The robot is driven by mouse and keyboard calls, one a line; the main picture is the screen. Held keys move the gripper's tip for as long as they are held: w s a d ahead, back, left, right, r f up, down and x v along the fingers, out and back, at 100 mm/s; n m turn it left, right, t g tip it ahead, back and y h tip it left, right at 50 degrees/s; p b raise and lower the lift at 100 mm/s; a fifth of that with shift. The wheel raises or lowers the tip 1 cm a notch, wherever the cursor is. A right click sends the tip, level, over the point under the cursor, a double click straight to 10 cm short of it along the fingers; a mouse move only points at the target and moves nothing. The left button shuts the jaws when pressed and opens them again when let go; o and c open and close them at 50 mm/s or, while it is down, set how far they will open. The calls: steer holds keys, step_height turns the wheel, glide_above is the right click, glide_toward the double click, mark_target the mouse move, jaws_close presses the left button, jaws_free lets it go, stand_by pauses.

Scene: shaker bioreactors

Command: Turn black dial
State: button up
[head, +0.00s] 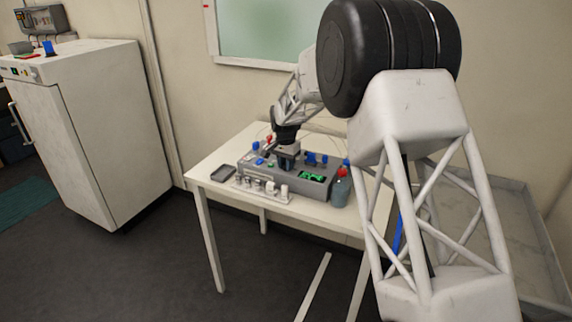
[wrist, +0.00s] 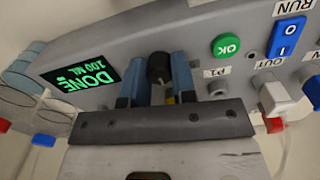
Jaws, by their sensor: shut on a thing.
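The black dial (wrist: 159,67) sits on the grey sloped panel of the device in the wrist view. My gripper (wrist: 156,80) has its two blue fingers on either side of the dial, shut on it. In the head view my gripper (head: 287,160) is over the middle of the grey device (head: 258,172), and the dial itself is hidden there. The green-lit screen (wrist: 82,76) beside the dial shows "DONE" and "100 ML", upside down in the wrist view.
A green OK button (wrist: 226,46) and a blue rocker switch (wrist: 287,38) are close to the dial. A bottle with a red cap (head: 341,187) stands at the device's right end. A dark tray (head: 228,173) lies left on the white table (head: 208,186). Small white-topped items stand in front.

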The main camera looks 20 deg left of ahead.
steer(key=n, duration=0.5)
steer(key=shift+n, duration=0.3)
steer(key=n, duration=0.5)
steer(key=shift+n, duration=0.4)
steer(key=o, duration=0.9)
steer(key=shift+o, duration=0.2)
steer(key=shift+r, duration=0.1)
steer(key=shift+r, duration=3.8)
